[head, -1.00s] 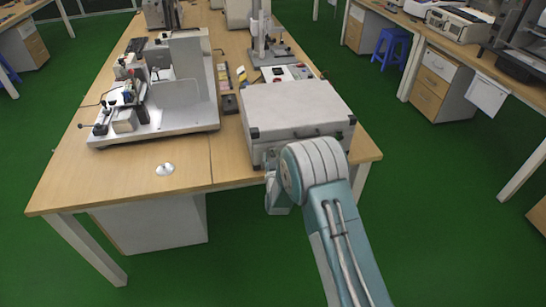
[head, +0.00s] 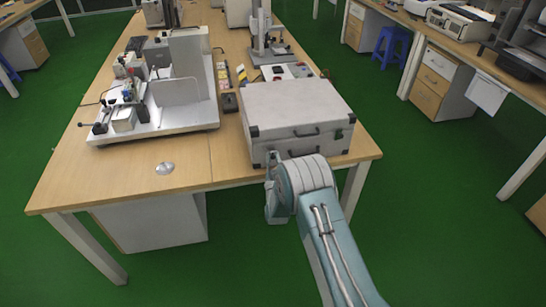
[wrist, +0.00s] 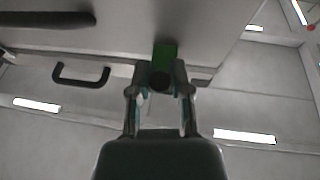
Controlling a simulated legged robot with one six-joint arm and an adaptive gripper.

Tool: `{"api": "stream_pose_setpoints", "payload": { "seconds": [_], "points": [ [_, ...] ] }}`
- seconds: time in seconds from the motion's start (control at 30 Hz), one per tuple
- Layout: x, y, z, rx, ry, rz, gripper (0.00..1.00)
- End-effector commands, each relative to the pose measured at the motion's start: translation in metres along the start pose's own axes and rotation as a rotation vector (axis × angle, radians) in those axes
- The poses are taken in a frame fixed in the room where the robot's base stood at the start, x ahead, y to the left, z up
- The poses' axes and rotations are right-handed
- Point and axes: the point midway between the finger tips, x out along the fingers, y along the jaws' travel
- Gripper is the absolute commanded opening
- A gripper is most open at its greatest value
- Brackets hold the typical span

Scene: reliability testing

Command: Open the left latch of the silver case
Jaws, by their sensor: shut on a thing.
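The silver case (head: 296,105) sits closed at the near right corner of the wooden bench, its black handle (head: 306,133) on the front face. My gripper (head: 273,158) is at the left part of that front face, left of the handle. The left latch itself is hidden there behind my gripper. In the wrist view, my gripper's fingers (wrist: 162,78) are close together against the case, shut on a small piece that looks like the latch, beside a green patch (wrist: 165,54). The handle (wrist: 81,75) shows left of the fingers there, apart from them.
A white-based test fixture (head: 160,120) stands on the bench left of the case. A small metal disc (head: 165,168) lies near the front edge. A stand (head: 268,45) and a control box are behind the case. Green floor (head: 430,200) is free at right.

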Motion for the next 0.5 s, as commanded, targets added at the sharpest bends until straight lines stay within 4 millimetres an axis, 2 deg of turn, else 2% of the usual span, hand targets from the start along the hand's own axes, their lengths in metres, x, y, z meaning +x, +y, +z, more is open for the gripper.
{"api": "stream_pose_setpoints", "payload": {
  "seconds": [0.2,0.5],
  "points": [
    [-0.0012,-0.0015,0.0082,0.024,0.162,0.011,0.0],
    [-0.0008,-0.0023,0.0131,0.045,0.311,0.023,0.0]
  ]
}}
